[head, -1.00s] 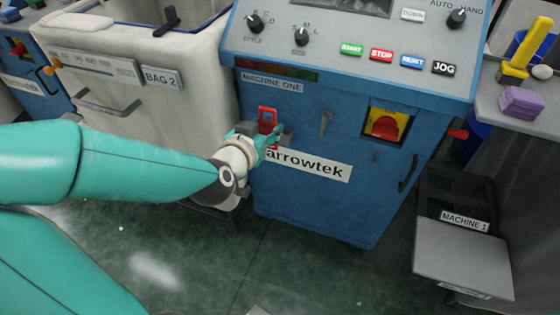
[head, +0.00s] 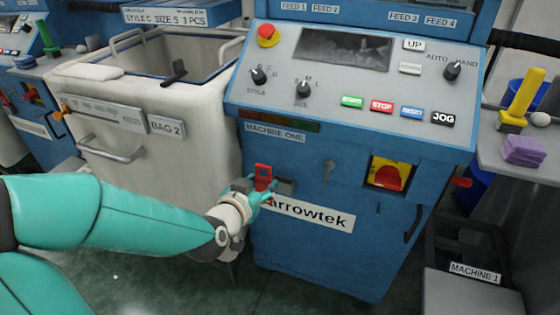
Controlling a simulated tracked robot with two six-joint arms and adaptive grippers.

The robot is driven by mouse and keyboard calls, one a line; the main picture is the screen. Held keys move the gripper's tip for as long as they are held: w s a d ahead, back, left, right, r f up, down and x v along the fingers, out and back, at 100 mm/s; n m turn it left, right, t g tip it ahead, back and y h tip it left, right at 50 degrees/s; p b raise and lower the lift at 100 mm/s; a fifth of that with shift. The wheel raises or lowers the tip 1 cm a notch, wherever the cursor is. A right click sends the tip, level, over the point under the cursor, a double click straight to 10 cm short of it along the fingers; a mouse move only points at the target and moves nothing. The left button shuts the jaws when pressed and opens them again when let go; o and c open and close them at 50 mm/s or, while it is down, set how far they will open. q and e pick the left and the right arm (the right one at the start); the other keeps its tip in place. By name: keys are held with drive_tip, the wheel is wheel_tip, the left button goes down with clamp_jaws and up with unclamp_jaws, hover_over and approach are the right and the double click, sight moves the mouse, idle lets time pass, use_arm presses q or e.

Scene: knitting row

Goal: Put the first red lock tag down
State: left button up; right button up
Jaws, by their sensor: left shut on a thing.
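A red lock tag (head: 263,176) stands upright in my left gripper (head: 262,190), in front of the blue front panel of machine one (head: 310,180). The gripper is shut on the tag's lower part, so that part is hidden. The tag is left of the "arrowtek" label, below the "MACHINE ONE" plate. Whether the tag touches the panel or a grey piece just behind it, I cannot tell. My right gripper is not in view.
A red and yellow switch (head: 389,174) sits on the panel to the right. A white bin (head: 100,105) marked BAG 2 stands at the left. A grey bench (head: 500,148) with purple blocks (head: 524,150) is at the right. The sloped control panel (head: 330,85) is above.

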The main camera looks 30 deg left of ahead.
use_arm(q)
hover_over(285, 170)
drive_tip(key=s, duration=0.3)
drive_tip(key=shift+s+d, duration=0.2)
drive_tip(key=shift+d, duration=0.1)
drive_tip(key=shift+w+f, duration=0.15)
drive_tip(key=shift+f, duration=0.55)
drive_tip(key=shift+f+b, duration=0.75)
drive_tip(key=shift+f, duration=2.1)
drive_tip(key=shift+f, duration=0.1)
drive_tip(key=o, duration=1.1)
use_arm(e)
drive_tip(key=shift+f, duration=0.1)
